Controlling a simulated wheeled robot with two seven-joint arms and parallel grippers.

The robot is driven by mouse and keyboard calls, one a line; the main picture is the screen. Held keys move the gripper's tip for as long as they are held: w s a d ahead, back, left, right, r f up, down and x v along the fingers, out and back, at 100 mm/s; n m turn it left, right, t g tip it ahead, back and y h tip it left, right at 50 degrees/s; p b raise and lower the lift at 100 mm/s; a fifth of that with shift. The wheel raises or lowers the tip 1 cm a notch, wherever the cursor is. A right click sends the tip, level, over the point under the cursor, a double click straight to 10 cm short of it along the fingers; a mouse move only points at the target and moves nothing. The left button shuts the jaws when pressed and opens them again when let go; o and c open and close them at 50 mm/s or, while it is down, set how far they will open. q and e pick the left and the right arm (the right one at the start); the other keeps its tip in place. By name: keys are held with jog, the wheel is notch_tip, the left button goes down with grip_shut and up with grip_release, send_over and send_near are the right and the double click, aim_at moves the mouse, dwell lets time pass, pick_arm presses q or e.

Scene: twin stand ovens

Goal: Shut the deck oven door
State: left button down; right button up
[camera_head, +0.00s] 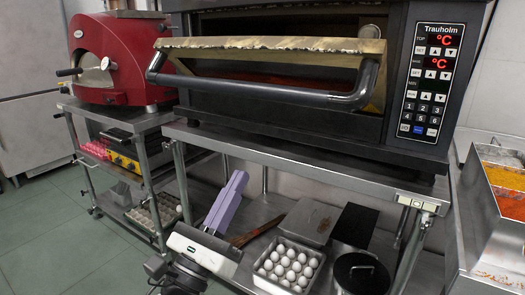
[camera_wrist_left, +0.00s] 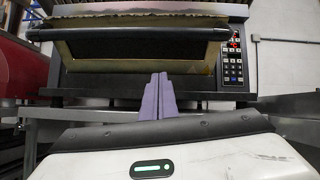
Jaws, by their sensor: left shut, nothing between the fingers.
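The deck oven door (camera_head: 272,44) is partly open, tilted out from the front of the dark deck oven (camera_head: 290,129). Its brassy edge shows, and a reddish interior is visible behind it. A thick dark bar handle (camera_head: 250,95) runs across its front. In the left wrist view the door's handle (camera_wrist_left: 130,33) spans the upper picture. My left gripper (camera_head: 238,176) has purple fingers, shut and empty, below the handle and in front of the stand, apart from the door. Its fingers also point toward the oven in the left wrist view (camera_wrist_left: 158,78). My right gripper is not in view.
The oven's control panel (camera_head: 431,78) is at the right. A steel stand (camera_head: 300,160) carries the oven. Its lower shelf holds an egg tray (camera_head: 286,266), a lidded pot (camera_head: 361,272) and a flat metal box (camera_head: 310,221). A red oven (camera_head: 115,55) stands at left.

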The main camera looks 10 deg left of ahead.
aim_at(250, 89)
pick_arm(q)
jog(key=w+d+r+m+h+p, duration=0.1)
jog(key=w+d+r+m+p, duration=0.1)
jog(key=w+r+p, duration=0.6)
notch_tip(250, 89, up, 3)
jog(key=shift+d+r+m, duration=0.1)
jog(key=shift+d+m, duration=0.2)
jog(key=shift+d, duration=0.45)
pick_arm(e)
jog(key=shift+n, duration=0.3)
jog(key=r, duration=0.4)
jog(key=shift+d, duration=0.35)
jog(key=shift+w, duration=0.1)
